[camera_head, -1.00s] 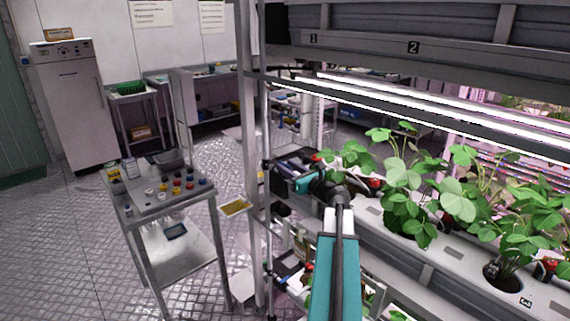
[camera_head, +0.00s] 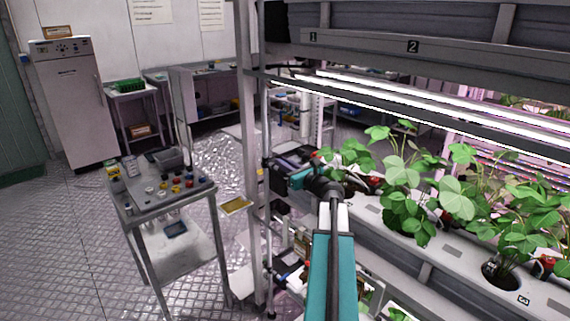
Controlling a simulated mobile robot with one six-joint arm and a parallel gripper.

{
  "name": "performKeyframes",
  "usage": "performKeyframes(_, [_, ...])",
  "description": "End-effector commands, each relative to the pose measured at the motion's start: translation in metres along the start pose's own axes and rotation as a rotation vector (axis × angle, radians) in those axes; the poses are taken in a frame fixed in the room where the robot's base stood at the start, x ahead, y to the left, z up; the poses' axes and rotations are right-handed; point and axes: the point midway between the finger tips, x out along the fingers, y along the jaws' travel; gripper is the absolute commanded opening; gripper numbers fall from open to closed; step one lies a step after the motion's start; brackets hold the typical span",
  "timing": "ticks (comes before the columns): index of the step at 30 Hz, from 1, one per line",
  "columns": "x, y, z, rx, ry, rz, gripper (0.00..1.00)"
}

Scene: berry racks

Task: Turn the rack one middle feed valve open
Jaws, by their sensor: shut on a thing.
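My gripper (camera_head: 270,176) is at the left end of the rack (camera_head: 251,130), at the middle tier beside the upright post. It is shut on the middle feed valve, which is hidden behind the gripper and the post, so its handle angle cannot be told. My teal and grey arm reaches up from the bottom middle of the view, in front of the rack. The planting trough (camera_head: 455,252) of the middle tier runs to the right of my gripper.
Leafy berry plants (camera_head: 405,185) with red fruit stand in the trough, close to the right of my arm. Lit lamp bars (camera_head: 430,112) hang above. A trolley (camera_head: 135,205) with small coloured items stands on the left. The floor between trolley and white cabinet (camera_head: 70,105) is clear.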

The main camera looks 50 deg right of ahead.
Motion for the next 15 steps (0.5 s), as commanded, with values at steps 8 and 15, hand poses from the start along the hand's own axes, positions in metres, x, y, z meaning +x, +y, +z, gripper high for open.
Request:
performKeyframes(8, [0.0013, -0.0014, 0.0003, 0.000, 0.000, 0.064, 0.00])
performKeyframes(15, [0.0002, 0.0002, 0.0004, 0.000, 0.000, 0.087, 0.00])
